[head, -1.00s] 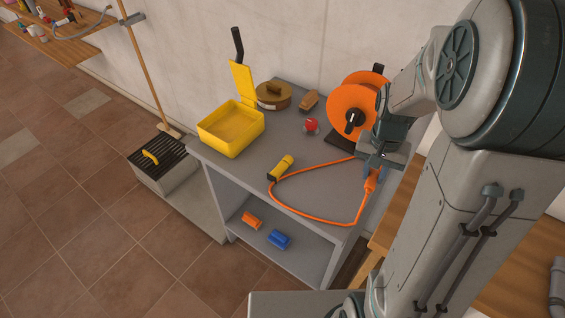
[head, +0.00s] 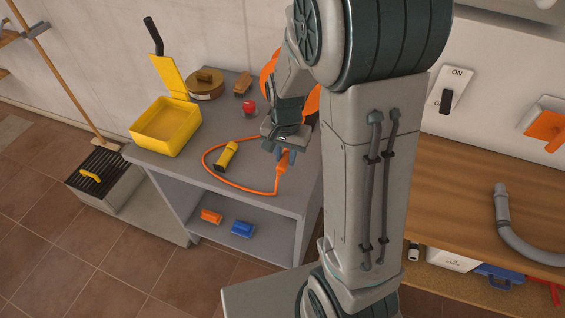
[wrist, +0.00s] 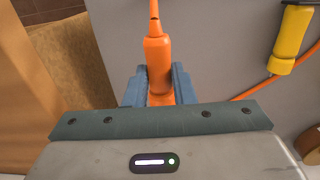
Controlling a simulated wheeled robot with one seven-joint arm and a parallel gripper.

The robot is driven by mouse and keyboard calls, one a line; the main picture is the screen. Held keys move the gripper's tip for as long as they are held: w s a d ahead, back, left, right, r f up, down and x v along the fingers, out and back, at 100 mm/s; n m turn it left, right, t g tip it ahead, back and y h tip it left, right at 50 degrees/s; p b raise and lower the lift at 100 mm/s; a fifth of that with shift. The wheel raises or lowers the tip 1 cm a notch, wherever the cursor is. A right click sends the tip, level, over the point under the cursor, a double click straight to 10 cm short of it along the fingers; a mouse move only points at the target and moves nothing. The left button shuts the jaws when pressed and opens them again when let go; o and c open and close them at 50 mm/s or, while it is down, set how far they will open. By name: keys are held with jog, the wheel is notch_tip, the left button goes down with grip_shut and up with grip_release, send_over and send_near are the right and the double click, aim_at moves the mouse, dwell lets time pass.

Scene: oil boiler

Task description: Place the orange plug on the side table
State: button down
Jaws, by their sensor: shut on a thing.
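The orange plug (head: 282,163) is at the end of an orange cable (head: 240,189) that loops over the grey side table (head: 215,112). My gripper (head: 285,153) is shut on the plug near the table's right front part. In the wrist view the plug (wrist: 157,55) stands between the two blue fingers of my gripper (wrist: 158,85), with its cable end pointing away from the palm. The grey table surface shows beyond it. I cannot tell whether the plug touches the table top.
A yellow flashlight (head: 226,156) lies inside the cable loop. A yellow box (head: 165,127), a round brown container (head: 205,86), a red object (head: 249,106) and an orange reel (head: 268,72) stand farther back. A wooden bench (head: 470,185) is on the right.

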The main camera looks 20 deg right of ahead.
aim_at(284, 165)
jog(key=shift+w+a+f, duration=0.1)
jog(key=shift+a+f, duration=0.05)
jog(key=shift+f, duration=1.95)
jog(key=shift+f, duration=0.15)
jog(key=c, duration=1.2)
grip_release()
